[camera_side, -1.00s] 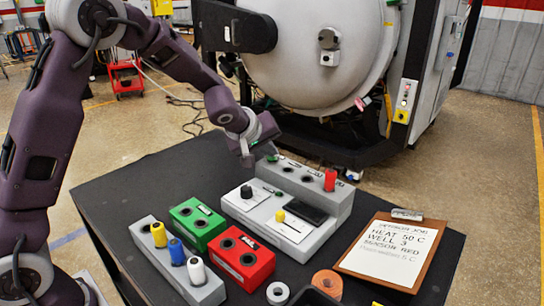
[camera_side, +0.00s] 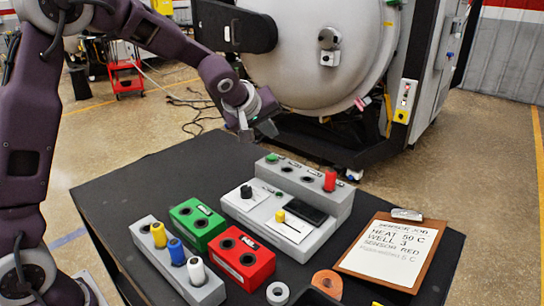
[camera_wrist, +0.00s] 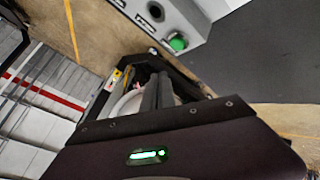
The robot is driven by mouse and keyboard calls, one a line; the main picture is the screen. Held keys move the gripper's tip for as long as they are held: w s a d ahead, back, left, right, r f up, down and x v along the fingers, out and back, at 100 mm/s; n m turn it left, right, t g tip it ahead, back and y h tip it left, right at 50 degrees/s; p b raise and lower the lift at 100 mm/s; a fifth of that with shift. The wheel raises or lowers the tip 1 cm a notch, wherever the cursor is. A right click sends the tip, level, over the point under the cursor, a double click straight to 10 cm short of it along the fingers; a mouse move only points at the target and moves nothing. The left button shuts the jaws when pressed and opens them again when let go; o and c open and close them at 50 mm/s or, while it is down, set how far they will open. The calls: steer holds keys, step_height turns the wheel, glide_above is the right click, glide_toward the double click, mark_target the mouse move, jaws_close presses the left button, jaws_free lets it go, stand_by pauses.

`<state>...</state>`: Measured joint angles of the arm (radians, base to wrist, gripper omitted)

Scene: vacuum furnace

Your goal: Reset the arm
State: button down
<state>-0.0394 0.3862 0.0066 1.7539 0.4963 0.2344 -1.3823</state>
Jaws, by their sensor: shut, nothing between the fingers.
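My gripper (camera_side: 262,130) is shut and empty. It hangs in the air above and behind the far left end of the grey block unit, apart from it. In the wrist view its dark fingers (camera_wrist: 158,92) lie close together with nothing between them. The grey unit (camera_side: 310,185) stands on the black table with a row of wells along its raised back. A green piece (camera_side: 271,157) sits at the left end of that row and a red piece (camera_side: 330,180) stands upright at the right end. The green piece also shows in the wrist view (camera_wrist: 178,42).
A green block (camera_side: 197,222), a red block (camera_side: 241,260) and a grey rack (camera_side: 180,265) with yellow, blue and white pieces stand front left. A clipboard (camera_side: 391,252) lies at right. The large furnace door (camera_side: 325,60) is behind. The table's back left is clear.

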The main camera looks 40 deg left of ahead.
steer(key=shift+r, duration=0.65)
steer(key=shift+s, duration=0.1)
steer(key=s+d+r+m+g, duration=0.1)
steer(key=s+r+m, duration=0.15)
steer(key=s, duration=0.55)
steer(key=s+r+m, duration=0.2)
steer(key=s+r, duration=0.1)
steer(key=s, duration=0.4)
steer(key=s+d+f+m, duration=0.1)
steer(key=s+m, duration=0.1)
steer(key=s, duration=0.5)
steer(key=s+d+f+m+g+h, duration=0.1)
steer(key=s+d+m, duration=0.1)
steer(key=s, duration=0.6)
steer(key=s+d+f+m+g+h, duration=0.1)
steer(key=s+f+m, duration=0.1)
steer(key=s, duration=0.6)
steer(key=shift+d+m, duration=0.3)
steer(key=shift+m, duration=0.15)
